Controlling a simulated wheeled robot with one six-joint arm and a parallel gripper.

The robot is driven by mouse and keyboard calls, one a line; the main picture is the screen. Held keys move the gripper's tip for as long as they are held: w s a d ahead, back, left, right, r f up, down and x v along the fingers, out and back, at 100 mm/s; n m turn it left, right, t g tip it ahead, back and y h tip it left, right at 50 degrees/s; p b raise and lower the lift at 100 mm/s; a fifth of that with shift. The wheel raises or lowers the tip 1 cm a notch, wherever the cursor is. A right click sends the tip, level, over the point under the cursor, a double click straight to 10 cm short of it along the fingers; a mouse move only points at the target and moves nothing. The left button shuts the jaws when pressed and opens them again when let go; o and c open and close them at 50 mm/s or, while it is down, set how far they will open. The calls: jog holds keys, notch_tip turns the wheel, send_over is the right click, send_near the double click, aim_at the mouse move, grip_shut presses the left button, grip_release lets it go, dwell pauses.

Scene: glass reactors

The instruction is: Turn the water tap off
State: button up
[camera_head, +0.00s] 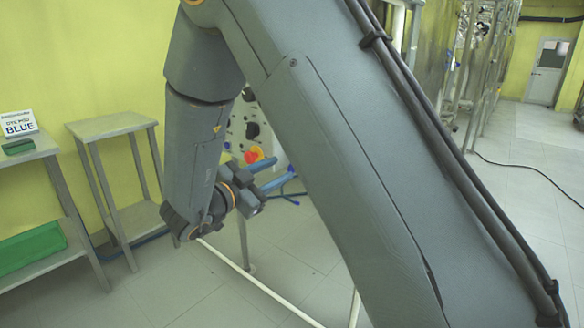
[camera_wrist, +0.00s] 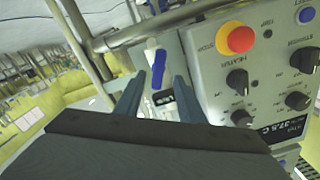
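A blue lever-like handle (camera_wrist: 158,68), which looks like the water tap, stands beside the control panel in the wrist view. It appears between and beyond the two fingers of my gripper (camera_wrist: 155,88). The fingers are apart with a clear gap, and nothing is visibly held. I cannot tell how far the tips are from the handle. In the head view my gripper (camera_head: 284,169) points right, its two fingers spread, near the panel. Small blue parts (camera_head: 291,200) show just below the fingers there; I cannot tell whether they are the tap.
The control panel (camera_wrist: 215,75), with a red emergency knob (camera_wrist: 240,39) and several black dials, is close at my gripper's right in the wrist view. Two metal tables (camera_head: 110,124) stand at left; one holds a "BLUE" sign (camera_head: 18,124). Open floor (camera_head: 540,180) lies at right.

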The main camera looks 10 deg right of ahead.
jog(key=x, duration=0.7)
jog(key=shift+d+r+b, duration=0.1)
jog(key=shift+d+b, duration=0.2)
jog(key=shift+d, duration=0.05)
jog(key=shift+c, duration=0.4)
grip_shut()
